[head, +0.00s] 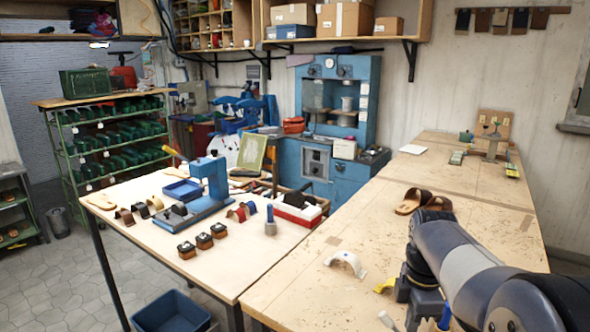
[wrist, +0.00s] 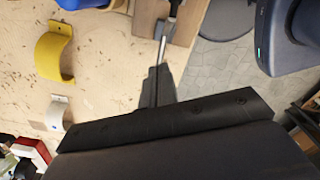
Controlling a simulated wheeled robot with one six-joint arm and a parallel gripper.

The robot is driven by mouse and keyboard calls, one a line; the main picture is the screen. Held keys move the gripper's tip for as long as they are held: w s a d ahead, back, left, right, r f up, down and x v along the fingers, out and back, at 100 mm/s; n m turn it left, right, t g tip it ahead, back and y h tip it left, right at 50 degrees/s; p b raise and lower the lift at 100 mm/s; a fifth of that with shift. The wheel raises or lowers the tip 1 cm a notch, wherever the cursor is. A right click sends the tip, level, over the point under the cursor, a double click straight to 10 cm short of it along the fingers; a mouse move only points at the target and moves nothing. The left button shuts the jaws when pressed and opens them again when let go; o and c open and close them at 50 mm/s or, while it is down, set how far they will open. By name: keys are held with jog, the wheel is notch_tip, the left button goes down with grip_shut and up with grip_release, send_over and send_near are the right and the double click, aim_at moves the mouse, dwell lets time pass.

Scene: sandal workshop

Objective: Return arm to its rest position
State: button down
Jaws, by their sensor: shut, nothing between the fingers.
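My arm reaches in from the lower right of the head view, over the right-hand workbench (head: 290,290). My gripper (head: 425,300) hangs low over the bench, partly hidden behind my own arm. In the wrist view its dark fingers (wrist: 155,85) are together with nothing between them. A thin metal shaft (wrist: 162,50) shows just beyond the fingertips, by a wooden block (wrist: 185,20); I cannot tell whether they touch. A yellow arched piece (wrist: 55,50) and a white arched piece (wrist: 57,113) lie on the bench to the left. The white one also shows in the head view (head: 346,262).
A pair of brown sandals (head: 412,201) lies behind my gripper. The left bench holds a blue press (head: 208,190), small dark blocks (head: 204,240) and a red-and-white box (head: 298,210). A blue bin (head: 170,312) stands on the floor. The bench has bare room left of the sandals.

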jog(key=shift+s+d, duration=0.1)
jog(key=shift+d, duration=0.05)
jog(key=shift+r+p, duration=0.85)
jog(key=shift+p, duration=0.1)
notch_tip(320, 180, up, 6)
jog(key=p, duration=0.5)
jog(key=f+b, duration=0.3)
jog(key=f, duration=0.1)
jog(key=f+b, duration=0.4)
jog(key=shift+a+f, duration=0.2)
jog(key=shift+f, duration=0.05)
jog(key=d, duration=0.1)
jog(key=s+d+r, duration=0.2)
jog(key=d, duration=0.1)
jog(key=shift+s, duration=0.25)
notch_tip(320, 180, up, 4)
jog(key=shift+f+p, duration=0.15)
jog(key=shift+p, duration=1.05)
jog(key=shift+r, duration=0.5)
